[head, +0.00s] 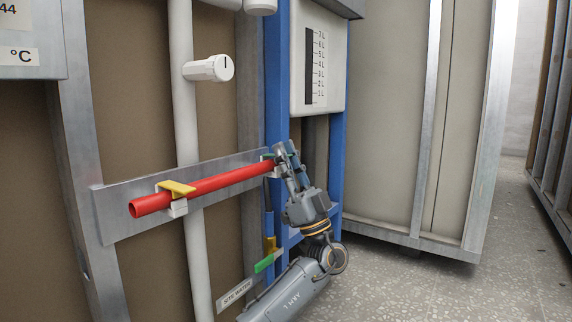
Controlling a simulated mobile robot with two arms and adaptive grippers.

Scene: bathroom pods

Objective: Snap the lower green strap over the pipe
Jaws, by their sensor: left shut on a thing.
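A red pipe (205,186) lies slightly tilted across a metal rail, its right end higher. A small green strap (267,157) shows at the pipe's right end, beside my fingertips. My left gripper (283,153) reaches up from below and is shut on the green strap. The fingers hide most of the strap and the pipe's right end, so I cannot tell how far the strap closes over the pipe. At the left, a yellow strap (177,188) lies across the pipe above a white clip base (179,208). My right gripper is not in view.
The metal rail (117,205) is fixed across a white vertical pipe (184,110) with a valve knob (210,68). A blue post (277,70) and a white gauge tank (320,60) stand behind my gripper. A green lever (264,264) sits low beside my arm. Floor is free at the right.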

